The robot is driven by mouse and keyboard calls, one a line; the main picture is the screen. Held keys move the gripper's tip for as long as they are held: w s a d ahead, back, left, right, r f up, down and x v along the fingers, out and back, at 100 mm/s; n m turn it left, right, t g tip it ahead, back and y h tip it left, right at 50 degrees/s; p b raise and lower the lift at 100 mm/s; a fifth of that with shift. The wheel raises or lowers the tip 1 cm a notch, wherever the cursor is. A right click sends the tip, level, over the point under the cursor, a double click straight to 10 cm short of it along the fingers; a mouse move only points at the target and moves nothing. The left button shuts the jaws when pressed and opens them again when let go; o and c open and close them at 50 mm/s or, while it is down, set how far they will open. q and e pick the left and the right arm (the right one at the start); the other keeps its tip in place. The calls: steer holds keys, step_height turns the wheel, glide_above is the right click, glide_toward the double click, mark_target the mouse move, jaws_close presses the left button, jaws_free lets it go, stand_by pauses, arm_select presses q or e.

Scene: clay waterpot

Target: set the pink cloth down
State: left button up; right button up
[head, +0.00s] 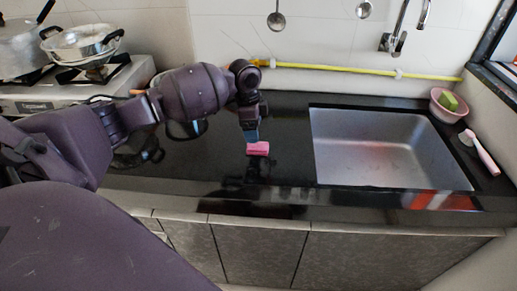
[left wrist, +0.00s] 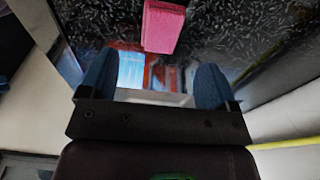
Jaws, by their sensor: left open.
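The pink cloth (head: 258,148) looks like a small folded block and lies on the black countertop, left of the sink. It also shows in the left wrist view (left wrist: 163,26), beyond the fingertips. My left gripper (head: 251,136) points down right above the cloth in the head view. In the left wrist view its two blue fingers (left wrist: 153,85) are spread apart with nothing between them. The cloth appears apart from the fingers there. My right gripper is in neither view.
The steel sink (head: 385,150) is right of the cloth. A pink bowl (head: 449,106) with a green sponge and a brush (head: 480,152) are at the far right. A stove (head: 75,95) with pots is at left. A yellow hose (head: 360,70) runs along the wall.

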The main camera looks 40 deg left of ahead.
arm_select(q)
steer(key=shift+w+d+f, duration=0.1)
steer(key=shift+d+f, duration=0.05)
steer(key=shift+f, duration=1.35)
steer(key=f, duration=0.1)
steer(key=f+b, duration=0.1)
steer(key=f, duration=0.1)
steer(key=shift+w+d+f, duration=0.2)
steer(key=shift+d+f, duration=0.05)
steer(key=shift+f+b, duration=0.3)
steer(key=shift+f, duration=0.05)
steer(key=c, duration=1.1)
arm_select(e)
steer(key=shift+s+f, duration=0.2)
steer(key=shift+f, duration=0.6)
arm_select(q)
steer(key=shift+r, duration=0.1)
step_height(320, 180, up, 11)
steer(key=p, duration=0.3)
step_height(320, 180, up, 9)
glide_above(257, 146)
steer(key=shift+p, duration=0.4)
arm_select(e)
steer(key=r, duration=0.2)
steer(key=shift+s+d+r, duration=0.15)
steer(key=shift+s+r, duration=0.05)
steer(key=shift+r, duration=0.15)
